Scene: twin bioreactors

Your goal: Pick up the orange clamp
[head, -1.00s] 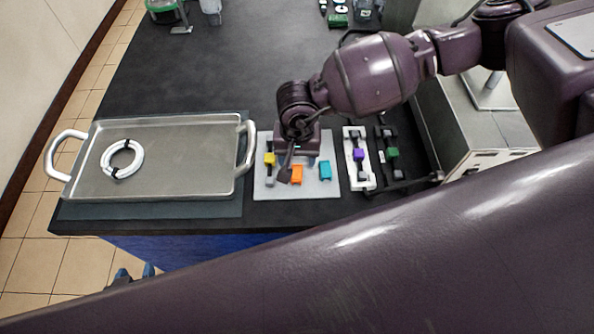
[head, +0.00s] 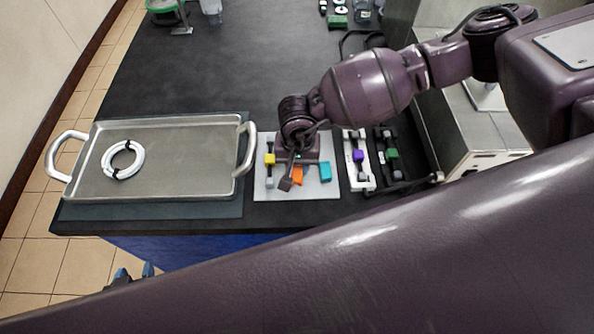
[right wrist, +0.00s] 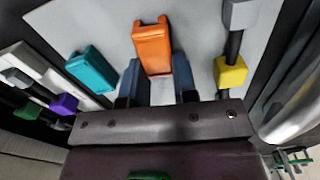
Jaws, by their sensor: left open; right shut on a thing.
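The orange clamp (head: 298,177) is on the pale grey mat (head: 325,190) at the table's front edge, partly hidden by my right arm in the head view. My right gripper (head: 297,167) reaches down over it. In the right wrist view, the blue fingers of my right gripper (right wrist: 158,75) are on either side of the near end of the orange clamp (right wrist: 153,45), shut on it. The clamp still appears at the mat; any lift cannot be told. My left gripper (head: 135,273) is open and empty beyond the table's front edge, its blue fingertips just visible above my arm.
On the mat, a teal clamp (head: 325,171) and a yellow clamp (head: 269,159) flank the orange one. Purple (head: 358,155) and green (head: 392,154) clamps are further right. A metal tray (head: 185,185) with a white tube coil (head: 123,160) lies left. The table behind is mostly clear.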

